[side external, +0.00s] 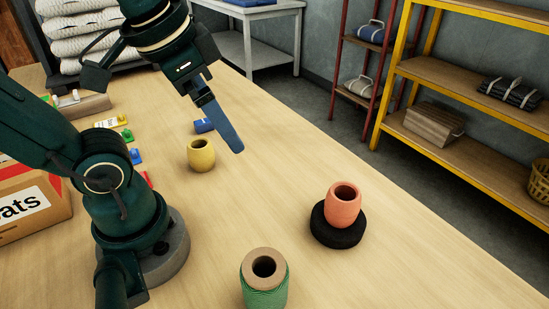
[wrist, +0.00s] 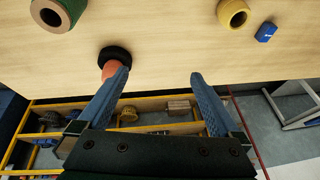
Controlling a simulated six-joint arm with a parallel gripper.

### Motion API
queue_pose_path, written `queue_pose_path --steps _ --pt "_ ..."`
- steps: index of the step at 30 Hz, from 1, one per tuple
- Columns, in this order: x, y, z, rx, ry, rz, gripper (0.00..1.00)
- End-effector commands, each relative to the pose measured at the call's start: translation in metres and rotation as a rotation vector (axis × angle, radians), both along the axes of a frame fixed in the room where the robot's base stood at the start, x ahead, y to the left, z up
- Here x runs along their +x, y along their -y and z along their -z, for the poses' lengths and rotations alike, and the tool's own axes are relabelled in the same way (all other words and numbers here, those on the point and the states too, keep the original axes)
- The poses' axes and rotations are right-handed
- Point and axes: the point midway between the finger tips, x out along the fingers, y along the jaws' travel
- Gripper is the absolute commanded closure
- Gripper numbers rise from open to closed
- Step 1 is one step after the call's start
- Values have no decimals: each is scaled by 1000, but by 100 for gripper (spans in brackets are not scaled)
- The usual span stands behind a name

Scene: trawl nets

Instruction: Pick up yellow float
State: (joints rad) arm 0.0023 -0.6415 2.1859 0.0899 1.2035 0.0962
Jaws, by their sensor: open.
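The yellow float (side external: 201,154) is a short hollow barrel standing upright on the wooden table. It also shows at the top of the wrist view (wrist: 233,13), beyond my fingertips and to their right. My gripper (side external: 238,150) is above the table, to the right of the float in the side view. In the wrist view my gripper (wrist: 161,75) has its two blue fingers wide apart with nothing between them. In the side view one finger hides the other.
A coral float (side external: 343,204) sits on a black disc (side external: 338,232) at the right. A green twine spool (side external: 264,281) stands at the front. A small blue block (side external: 204,125) is just behind the yellow float. The table (side external: 400,265) is clear between them. Shelves (side external: 450,75) stand beyond its edge.

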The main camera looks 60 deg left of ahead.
Motion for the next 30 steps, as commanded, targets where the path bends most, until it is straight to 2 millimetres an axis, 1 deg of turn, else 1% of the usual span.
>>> queue_pose_path --steps 3,5,7,12,15,21,29,30 --pt "0 -22 9 147 -139 105 0" --pt "0 -35 12 225 -219 165 0" --pt "0 -53 15 320 -329 243 0" --pt "2 -99 15 542 -646 453 0" --pt "4 -118 11 627 -800 547 0" --pt "10 -144 3 728 -1035 678 0" --pt "21 -167 -7 807 -1296 801 0" --pt "19 -167 7 803 -1295 804 0"
